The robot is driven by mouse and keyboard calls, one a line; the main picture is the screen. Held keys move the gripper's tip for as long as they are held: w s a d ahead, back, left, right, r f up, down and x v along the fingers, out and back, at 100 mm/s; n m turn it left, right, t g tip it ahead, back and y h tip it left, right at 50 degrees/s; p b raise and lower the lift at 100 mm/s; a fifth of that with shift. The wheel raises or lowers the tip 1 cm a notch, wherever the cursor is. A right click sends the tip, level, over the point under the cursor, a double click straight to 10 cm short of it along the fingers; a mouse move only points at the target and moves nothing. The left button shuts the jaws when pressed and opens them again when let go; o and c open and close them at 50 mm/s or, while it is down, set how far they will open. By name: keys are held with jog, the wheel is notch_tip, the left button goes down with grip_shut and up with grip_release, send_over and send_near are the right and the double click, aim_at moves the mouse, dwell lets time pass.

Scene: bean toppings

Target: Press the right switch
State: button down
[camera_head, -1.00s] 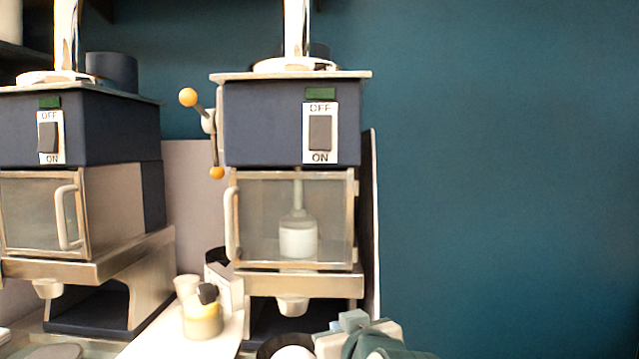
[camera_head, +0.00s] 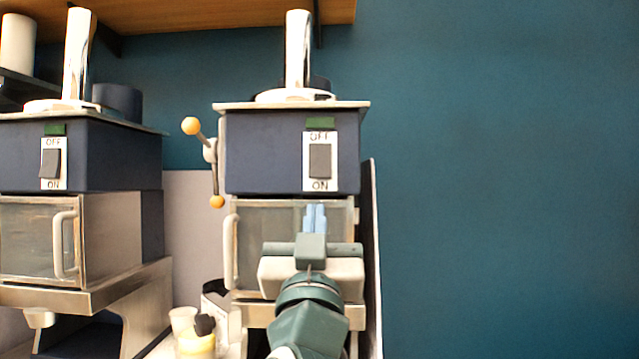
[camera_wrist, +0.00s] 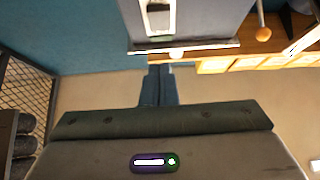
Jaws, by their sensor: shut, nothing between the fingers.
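The right switch (camera_head: 320,161) is a grey rocker on a white plate marked OFF above and ON below, on the dark blue front of the right machine (camera_head: 265,150). My gripper (camera_head: 315,218) is shut and empty. Its blue fingertips point up, a little below the switch plate and apart from it in the head view. In the wrist view the shut fingers (camera_wrist: 158,84) reach toward the machine, and the switch plate (camera_wrist: 160,18) shows at the top, cut by the frame edge. My gripper hides much of the glass door (camera_head: 255,228) below the switch.
A left machine (camera_head: 100,150) has a similar switch (camera_head: 50,163). A lever with orange knobs (camera_head: 190,126) sits on the right machine's left side. A door handle (camera_head: 229,250) stands out below it. Space to the right is clear.

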jog(key=p, duration=0.3)
send_near(321, 167)
notch_tip(321, 167, up, 4)
jog(key=w+p, duration=0.1)
jog(key=w, duration=0.2)
jog(key=shift+w+f, duration=0.1)
jog(key=shift+w, duration=0.2)
jog(key=shift+w+f, duration=0.1)
jog(key=shift+w, duration=0.4)
